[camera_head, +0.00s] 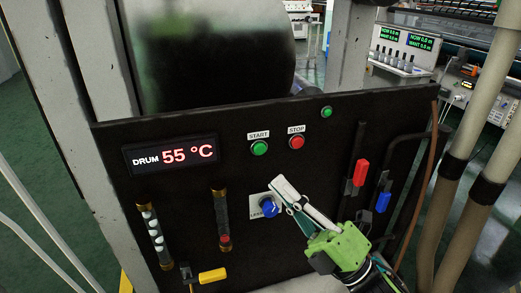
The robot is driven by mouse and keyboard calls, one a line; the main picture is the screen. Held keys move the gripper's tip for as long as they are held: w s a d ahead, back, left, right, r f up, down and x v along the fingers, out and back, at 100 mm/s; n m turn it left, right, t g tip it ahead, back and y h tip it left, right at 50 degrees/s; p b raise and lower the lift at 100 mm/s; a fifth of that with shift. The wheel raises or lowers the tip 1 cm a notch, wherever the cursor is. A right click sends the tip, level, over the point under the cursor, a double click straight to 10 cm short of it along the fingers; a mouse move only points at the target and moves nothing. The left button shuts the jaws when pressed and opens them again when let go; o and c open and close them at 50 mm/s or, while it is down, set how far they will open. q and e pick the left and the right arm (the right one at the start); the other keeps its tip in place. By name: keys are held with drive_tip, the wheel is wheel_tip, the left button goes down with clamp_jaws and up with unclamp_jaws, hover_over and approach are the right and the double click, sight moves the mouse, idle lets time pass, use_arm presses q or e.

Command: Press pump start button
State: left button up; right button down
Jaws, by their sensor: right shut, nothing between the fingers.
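A black control panel (110,170) fills the middle of the view. A green button (259,148) sits under a START label, and a red button (297,142) sits under a STOP label to its right. No label reading "pump" is legible. My right gripper (280,187) comes in from the lower right, with its fingers shut and empty. Its fingertips are below the two buttons, apart from them in the picture, and beside a blue knob (269,207). The gripper partly covers the knob's white label plate. My left gripper is not in view.
A display (171,155) reads "DRUM 55 °C". A small green light or button (326,112) is at upper right. A red handle (361,173) and a blue handle (383,201) stand at right, a yellow handle (212,276) at lower left. Pale pipes (467,170) run along the right.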

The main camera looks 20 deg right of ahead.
sight(259, 148)
drive_tip(key=shift+w, duration=0.1)
drive_tip(key=shift+w+a, duration=0.15)
drive_tip(key=shift+w, duration=4.2)
drive_tip(key=shift+w, duration=0.1)
drive_tip(key=shift+w+b, duration=0.3)
drive_tip(key=shift+w, duration=0.05)
drive_tip(key=shift+w, duration=0.45)
drive_tip(key=shift+s, duration=0.9)
drive_tip(key=shift+s, duration=0.1)
